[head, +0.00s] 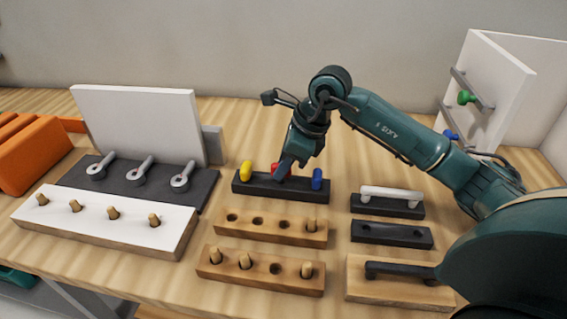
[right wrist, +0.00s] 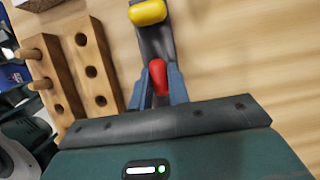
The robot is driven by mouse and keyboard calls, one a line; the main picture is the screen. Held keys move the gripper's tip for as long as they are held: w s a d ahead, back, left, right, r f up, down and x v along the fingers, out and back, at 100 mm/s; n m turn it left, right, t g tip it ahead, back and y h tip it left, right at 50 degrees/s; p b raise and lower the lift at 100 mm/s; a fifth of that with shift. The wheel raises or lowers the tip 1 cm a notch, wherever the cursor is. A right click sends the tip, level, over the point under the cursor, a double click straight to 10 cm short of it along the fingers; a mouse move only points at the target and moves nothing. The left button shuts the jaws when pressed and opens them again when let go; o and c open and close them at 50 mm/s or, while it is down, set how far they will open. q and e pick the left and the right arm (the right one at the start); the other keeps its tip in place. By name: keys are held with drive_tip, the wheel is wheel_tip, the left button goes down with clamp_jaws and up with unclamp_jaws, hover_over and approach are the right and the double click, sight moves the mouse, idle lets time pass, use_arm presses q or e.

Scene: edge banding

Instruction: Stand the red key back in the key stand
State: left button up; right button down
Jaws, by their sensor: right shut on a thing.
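The dark key stand (head: 262,187) lies near the middle of the bench. A yellow key (head: 246,170) stands at its left end and a blue key (head: 317,179) at its right. My right gripper (head: 284,170) points down over the stand between them, shut on the red key (head: 276,169). In the right wrist view the red key (right wrist: 158,76) sits between the two fingers, in line with the stand (right wrist: 156,42) and the yellow key (right wrist: 148,12). The red key's lower end is hidden, so I cannot tell how deep it sits. My left gripper is not in view.
Wooden blocks with holes and pegs (head: 271,227) lie in front of the stand. Dark blocks with handles (head: 388,207) lie right of it. A white peg board (head: 100,225) and ringed tools (head: 139,172) are left. A white panel (head: 497,95) stands at the right.

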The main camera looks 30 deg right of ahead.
drive_tip(key=shift+f+b, duration=0.35)
drive_tip(key=shift+f, duration=0.05)
idle(0.4)
drive_tip(key=c, duration=1.3)
unclamp_jaws()
drive_tip(key=shift+o, duration=0.2)
drive_tip(key=shift+r+p, duration=1.65)
drive_tip(key=shift+r, duration=0.85)
